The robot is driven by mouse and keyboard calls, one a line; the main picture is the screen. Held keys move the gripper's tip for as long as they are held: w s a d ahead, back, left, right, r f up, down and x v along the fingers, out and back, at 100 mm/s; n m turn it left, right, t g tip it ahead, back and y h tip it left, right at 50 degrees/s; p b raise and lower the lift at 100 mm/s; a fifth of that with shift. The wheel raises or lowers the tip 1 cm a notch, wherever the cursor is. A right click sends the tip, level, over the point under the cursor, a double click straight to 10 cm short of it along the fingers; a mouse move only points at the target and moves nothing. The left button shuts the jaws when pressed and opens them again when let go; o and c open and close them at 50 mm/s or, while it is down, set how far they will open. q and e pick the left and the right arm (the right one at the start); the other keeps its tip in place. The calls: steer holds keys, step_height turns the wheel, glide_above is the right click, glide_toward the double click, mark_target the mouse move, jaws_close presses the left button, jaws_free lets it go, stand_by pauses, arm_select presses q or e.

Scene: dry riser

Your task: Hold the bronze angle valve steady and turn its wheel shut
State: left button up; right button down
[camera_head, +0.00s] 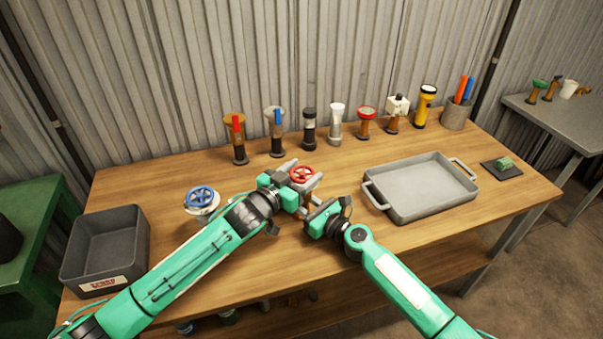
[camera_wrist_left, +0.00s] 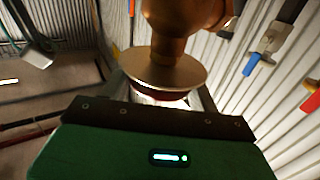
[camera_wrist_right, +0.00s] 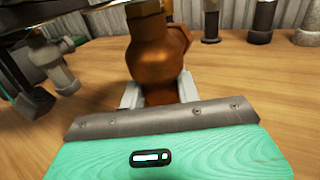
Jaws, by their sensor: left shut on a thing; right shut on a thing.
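The bronze angle valve stands on the workbench with its red wheel (camera_head: 303,174) on top. In the right wrist view its bronze body (camera_wrist_right: 158,62) sits between the jaws. In the left wrist view its bronze flange and body (camera_wrist_left: 165,72) show, with a sliver of the dark red wheel (camera_wrist_left: 160,96) below the flange. My left gripper (camera_head: 303,175) is shut on the wheel, one finger at each side of it. My right gripper (camera_head: 310,207) is shut on the body, lower down and in front. The arms hide most of the body in the head view.
A blue-wheeled valve (camera_head: 200,197) stands left of my left gripper. A grey scrap bin (camera_head: 140,245) is at the bench's left end. A grey tray (camera_head: 415,207) lies to the right. Several fittings, a yellow torch (camera_head: 424,106) and a pen cup (camera_head: 456,116) line the back.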

arm_select(q)
steer(key=shift+s+d+m+g+h, duration=0.1)
steer(key=shift+m+g+h, duration=0.6)
steer(key=shift+g, duration=0.4)
steer(key=o, duration=1)
steer(key=shift+c, duration=0.2)
steer(key=v, duration=1.2)
steer(key=shift+f, duration=0.3)
